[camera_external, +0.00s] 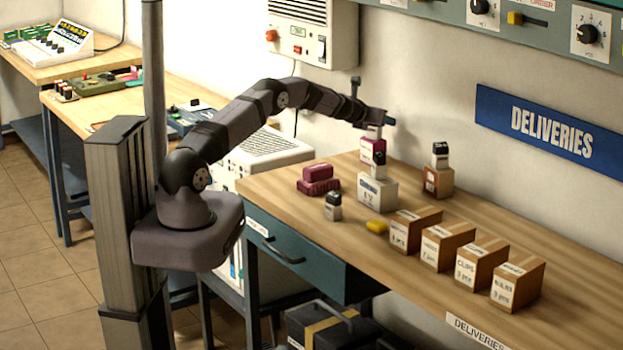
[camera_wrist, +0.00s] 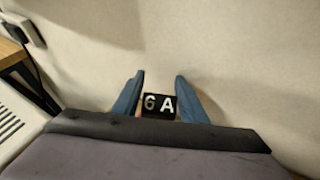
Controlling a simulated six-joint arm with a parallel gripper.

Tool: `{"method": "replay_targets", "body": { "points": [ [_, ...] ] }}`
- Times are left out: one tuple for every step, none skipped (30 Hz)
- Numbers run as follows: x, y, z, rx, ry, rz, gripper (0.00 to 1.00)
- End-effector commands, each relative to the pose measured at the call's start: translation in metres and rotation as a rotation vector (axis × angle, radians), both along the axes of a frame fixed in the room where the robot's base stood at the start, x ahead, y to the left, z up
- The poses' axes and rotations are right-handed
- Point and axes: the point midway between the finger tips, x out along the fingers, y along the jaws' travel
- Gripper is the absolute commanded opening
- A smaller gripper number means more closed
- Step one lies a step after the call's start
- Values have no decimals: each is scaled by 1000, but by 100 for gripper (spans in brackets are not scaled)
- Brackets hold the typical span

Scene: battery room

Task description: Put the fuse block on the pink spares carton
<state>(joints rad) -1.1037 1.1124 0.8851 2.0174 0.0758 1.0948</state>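My gripper (camera_external: 386,121) reaches toward the wall, over the far part of the table. In the wrist view, the fuse block (camera_wrist: 160,104), black with a white "6 A" label, sits between my two blue fingers (camera_wrist: 160,85), which look closed on its sides. In the external view its pale body (camera_external: 374,132) shows just under my gripper, directly above the pink carton (camera_external: 367,153). I cannot tell whether it touches the carton's top. The carton is partly hidden behind a white carton.
The white carton (camera_external: 377,196) carries another small block (camera_external: 379,164). A brown carton (camera_external: 437,182) has a block on it too. Another block (camera_external: 333,206), magenta boxes (camera_external: 318,180), a yellow item (camera_external: 377,226) and several labelled cartons stand nearby.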

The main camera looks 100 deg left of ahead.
Motion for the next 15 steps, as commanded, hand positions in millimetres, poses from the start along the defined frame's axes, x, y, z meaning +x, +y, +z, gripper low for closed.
{"method": "replay_targets", "body": {
  "points": [
    [0, 0, 3, 0, 0, 0, 39],
    [0, 0, 4, 0, 0, 0, 39],
    [-1, -1, 1, 0, 0, 0, 39],
    [-1, -2, 1, 0, 0, 0, 39],
    [-1, -3, 2, 1, 0, 0, 39],
    [-2, -5, 2, 1, 0, 0, 39],
    [-2, -6, 2, 1, 0, 0, 39],
    [-3, -8, 3, 2, 0, 0, 39],
    [-4, -10, 3, 1, 0, 0, 39],
    [-5, -12, 5, 2, -1, 0, 39],
    [-6, -14, 5, 2, -1, 0, 39],
    [-7, -17, 6, 2, -1, 0, 39],
    [-8, -20, 7, 3, -2, -1, 39],
    [-9, -22, 7, 2, 0, -1, 39],
    [-10, -26, 8, 2, 0, -1, 39]
  ]
}}
